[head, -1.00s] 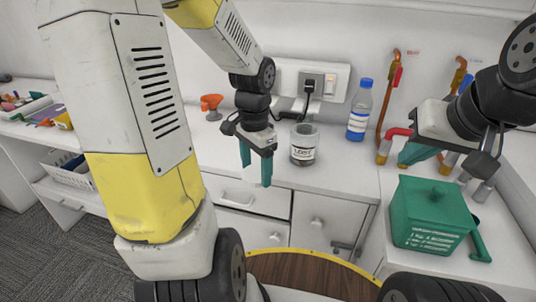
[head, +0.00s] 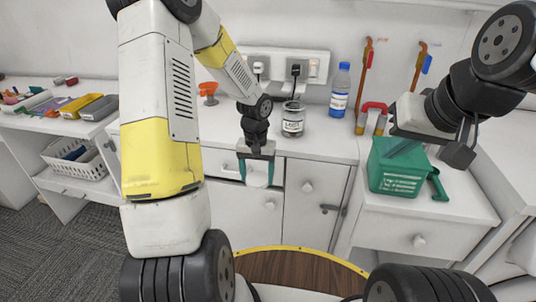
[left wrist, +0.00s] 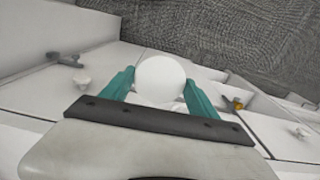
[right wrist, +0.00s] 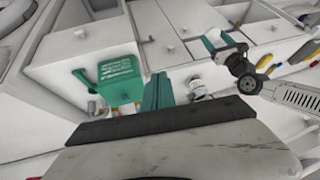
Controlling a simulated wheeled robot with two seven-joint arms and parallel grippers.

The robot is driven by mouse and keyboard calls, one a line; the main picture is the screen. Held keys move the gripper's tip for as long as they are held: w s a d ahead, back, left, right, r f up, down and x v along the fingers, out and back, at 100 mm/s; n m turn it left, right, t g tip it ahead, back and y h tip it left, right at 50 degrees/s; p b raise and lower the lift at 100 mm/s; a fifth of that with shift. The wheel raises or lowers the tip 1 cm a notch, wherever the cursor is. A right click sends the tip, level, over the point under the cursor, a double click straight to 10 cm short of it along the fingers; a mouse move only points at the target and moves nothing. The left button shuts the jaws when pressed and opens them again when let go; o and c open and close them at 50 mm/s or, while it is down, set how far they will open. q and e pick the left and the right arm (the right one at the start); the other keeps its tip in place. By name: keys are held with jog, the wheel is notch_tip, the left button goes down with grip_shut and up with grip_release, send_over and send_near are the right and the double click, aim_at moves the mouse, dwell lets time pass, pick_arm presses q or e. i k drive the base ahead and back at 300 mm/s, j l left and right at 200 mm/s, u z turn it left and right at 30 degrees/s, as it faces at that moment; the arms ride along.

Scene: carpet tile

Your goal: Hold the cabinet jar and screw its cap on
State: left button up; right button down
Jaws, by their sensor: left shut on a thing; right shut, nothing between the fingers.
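The cabinet jar (head: 293,119) is clear glass with a label and stands upright on the white counter, its top seemingly uncovered. It also shows in the right wrist view (right wrist: 198,88). My left gripper (head: 256,178) is in front of the drawers, nearer me and lower in the picture than the jar. Its teal fingers are shut on a smooth white round thing, apparently the cap (left wrist: 160,78). My right gripper (right wrist: 158,92) is shut and empty; in the head view it is partly hidden near the green box, right of the jar.
A green box (head: 393,168) stands on the right-hand cabinet. A blue-capped bottle (head: 339,92), an orange funnel-like thing (head: 208,90) and a wall socket strip (head: 305,68) are near the jar. A white basket (head: 75,158) is at left.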

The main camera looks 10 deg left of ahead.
aim_at(293, 117)
jog(key=k, duration=0.5)
jog(key=k+z, duration=0.15)
jog(key=z, duration=1.1)
jog(key=j, duration=0.6)
jog(key=k+j, duration=0.1)
jog(key=j, duration=0.5)
jog(key=k+j, duration=0.1)
jog(key=j, duration=0.55)
